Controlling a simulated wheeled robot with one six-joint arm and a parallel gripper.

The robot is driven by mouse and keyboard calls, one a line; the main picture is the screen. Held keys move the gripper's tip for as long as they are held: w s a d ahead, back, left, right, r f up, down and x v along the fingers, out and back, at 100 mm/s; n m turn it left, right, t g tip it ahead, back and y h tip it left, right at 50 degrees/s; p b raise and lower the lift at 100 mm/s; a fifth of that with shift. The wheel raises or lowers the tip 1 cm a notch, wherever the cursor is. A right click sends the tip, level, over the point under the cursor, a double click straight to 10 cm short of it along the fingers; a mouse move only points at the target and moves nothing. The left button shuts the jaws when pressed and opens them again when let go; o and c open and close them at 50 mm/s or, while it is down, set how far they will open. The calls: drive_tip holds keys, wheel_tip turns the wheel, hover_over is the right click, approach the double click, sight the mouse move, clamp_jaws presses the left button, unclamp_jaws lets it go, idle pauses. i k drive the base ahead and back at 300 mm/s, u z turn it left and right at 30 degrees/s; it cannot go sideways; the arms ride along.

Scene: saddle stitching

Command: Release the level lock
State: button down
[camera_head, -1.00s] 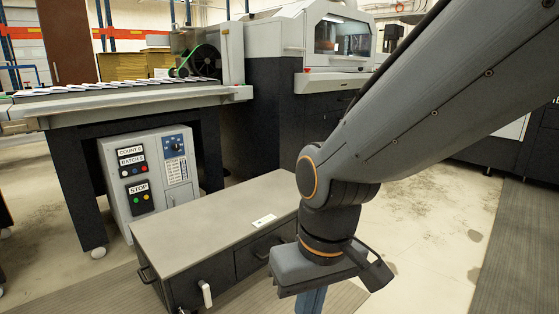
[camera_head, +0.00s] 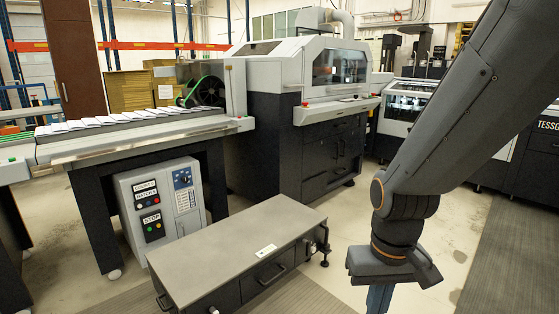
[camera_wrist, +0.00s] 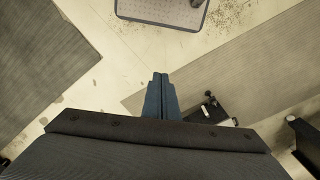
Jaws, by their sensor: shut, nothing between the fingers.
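My gripper (camera_head: 379,298) hangs pointing down at the right of the low grey-topped cabinet (camera_head: 235,245), over the floor and apart from the cabinet. Its blue fingers also show in the wrist view (camera_wrist: 160,84), closed together with nothing between them. I cannot make out which part is the level lock. A dark fitting with a small light knob (camera_head: 322,248) is at the cabinet's right end. In the wrist view a dark piece with small knobs (camera_wrist: 210,107) lies right of the fingers, partly hidden by my gripper body.
A control box (camera_head: 160,207) with buttons and a dial stands under the conveyor (camera_head: 130,135). The large grey machine (camera_head: 310,110) is behind the cabinet. A striped mat (camera_head: 500,260) lies at the right. The floor between cabinet and mat is open.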

sight(307, 243)
drive_tip(key=u, duration=0.05)
drive_tip(key=i, duration=1.55)
drive_tip(key=z, duration=1.5)
drive_tip(key=k, duration=1)
drive_tip(key=u, duration=1.15)
drive_tip(key=i, duration=0.5)
drive_tip(key=z, duration=0.05)
